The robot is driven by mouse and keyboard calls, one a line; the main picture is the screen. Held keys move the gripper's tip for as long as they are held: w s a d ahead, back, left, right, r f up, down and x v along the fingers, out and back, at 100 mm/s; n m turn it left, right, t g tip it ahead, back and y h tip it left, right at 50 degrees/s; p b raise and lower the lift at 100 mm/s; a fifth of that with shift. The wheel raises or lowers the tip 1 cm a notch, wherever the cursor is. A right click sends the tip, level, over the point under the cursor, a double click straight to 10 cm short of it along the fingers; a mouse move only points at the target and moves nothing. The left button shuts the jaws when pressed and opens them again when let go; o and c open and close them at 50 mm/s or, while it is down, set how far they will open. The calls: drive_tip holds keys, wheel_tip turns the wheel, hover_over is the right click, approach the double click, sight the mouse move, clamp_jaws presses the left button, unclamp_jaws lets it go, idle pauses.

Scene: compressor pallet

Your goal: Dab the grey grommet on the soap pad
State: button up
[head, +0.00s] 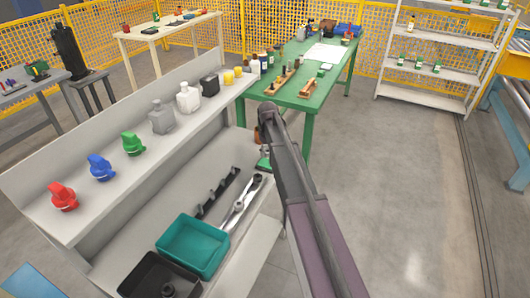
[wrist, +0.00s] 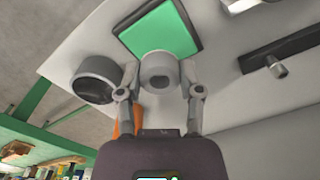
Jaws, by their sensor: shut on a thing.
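The grey grommet (wrist: 158,72) is a short round piece held between the two fingers of my gripper (wrist: 160,82) in the wrist view. The soap pad (wrist: 160,28) is a green square with a dark rim, just beyond the grommet. The grommet overlaps the pad's near edge in the picture; I cannot tell whether they touch. In the head view only a bit of the green pad (head: 263,162) shows beside my arm, and my arm hides the gripper and grommet.
A dark round cup (wrist: 95,80) stands close left of my gripper, with an orange thing (wrist: 126,130) nearby. A black rail with pegs (head: 218,194), a teal bin (head: 194,268) and a black bin (head: 130,284) share the bench. A green table (head: 318,91) stands behind.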

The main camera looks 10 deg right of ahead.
drive_tip(key=shift+r+p, duration=2.25)
drive_tip(key=shift+r, duration=0.25)
